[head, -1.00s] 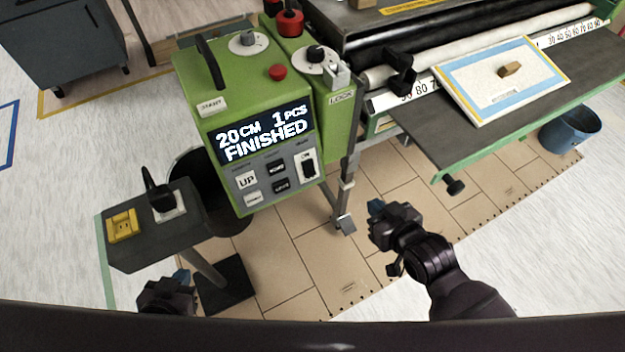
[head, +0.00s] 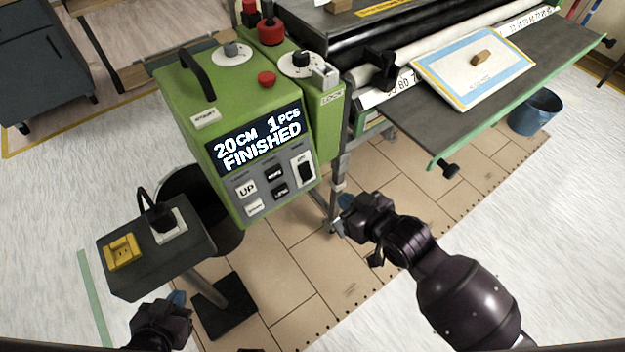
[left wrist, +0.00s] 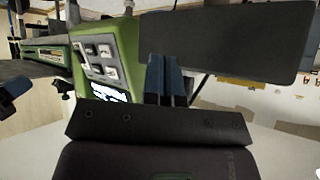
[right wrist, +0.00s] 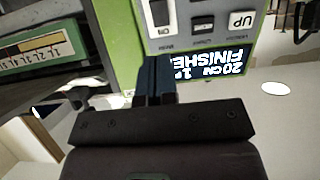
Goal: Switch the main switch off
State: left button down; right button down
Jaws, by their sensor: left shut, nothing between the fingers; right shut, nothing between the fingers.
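The green control box (head: 178,92) has a lit display (head: 257,143) reading "20CM 1PCS FINISHED". Below it is a grey panel of buttons. The main switch, a black rocker on a white plate (head: 303,168), is at the panel's right end. It also shows in the right wrist view (right wrist: 160,13), just beyond the fingertips. My right gripper (head: 346,201) is shut and empty, below and right of the switch in the head view, apart from it. My left gripper (head: 178,298) is shut and empty, low at the left near the small stand.
The machine's table (head: 425,120) extends right, carrying a board (head: 450,91). A blue bucket (head: 535,112) stands at the right. Floor in front is clear.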

jog(key=b, duration=0.4)
send_near(307, 176)
jog(key=x, duration=0.6)
jog(key=shift+f, duration=0.25)
jog(key=shift+w+a+f, duration=0.1)
jog(key=shift+w+a, duration=0.2)
jog(key=shift+w, duration=0.2)
